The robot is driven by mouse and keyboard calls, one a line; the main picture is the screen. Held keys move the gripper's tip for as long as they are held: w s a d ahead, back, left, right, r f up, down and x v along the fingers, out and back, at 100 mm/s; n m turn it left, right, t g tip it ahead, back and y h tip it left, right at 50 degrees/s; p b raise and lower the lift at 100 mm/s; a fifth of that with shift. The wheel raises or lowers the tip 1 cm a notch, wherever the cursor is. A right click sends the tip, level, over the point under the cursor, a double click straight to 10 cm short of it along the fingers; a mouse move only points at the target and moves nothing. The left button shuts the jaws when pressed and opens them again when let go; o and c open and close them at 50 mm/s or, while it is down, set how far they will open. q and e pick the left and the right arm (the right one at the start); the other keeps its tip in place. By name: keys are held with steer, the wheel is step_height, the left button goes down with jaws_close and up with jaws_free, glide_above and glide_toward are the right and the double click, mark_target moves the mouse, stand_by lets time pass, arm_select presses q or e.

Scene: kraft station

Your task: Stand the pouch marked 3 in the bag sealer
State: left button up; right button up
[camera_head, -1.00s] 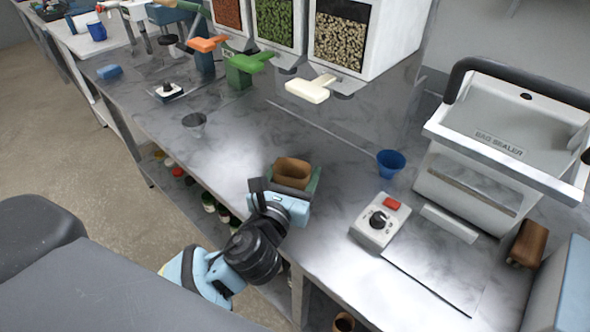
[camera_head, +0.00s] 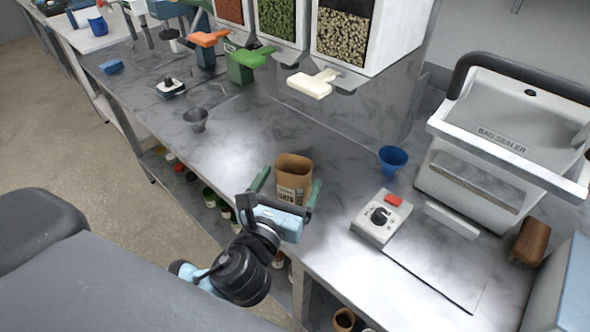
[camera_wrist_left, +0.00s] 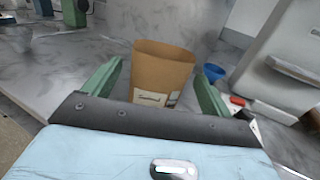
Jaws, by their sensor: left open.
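A brown kraft pouch (camera_head: 292,177) stands upright and open-topped on the counter near its front edge. In the left wrist view the pouch (camera_wrist_left: 160,75) carries a small label too small to read. My left gripper (camera_head: 288,186) is open, with one green finger on each side of the pouch; I cannot tell whether either touches it. The fingers (camera_wrist_left: 155,88) also flank the pouch in the left wrist view. The white bag sealer (camera_head: 470,190) stands at the right with a black handle on its raised lid. My right gripper is not in view.
A control box (camera_head: 381,217) with a knob and red button sits before the sealer. Dispensers with a white handle (camera_head: 313,83) line the back. A grey funnel (camera_head: 196,118) stands left.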

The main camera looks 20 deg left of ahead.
arm_select(q)
steer(key=shift+o, duration=0.2)
steer(key=s, duration=0.7)
steer(key=shift+s+d, duration=0.15)
steer(key=shift+s, duration=0.2)
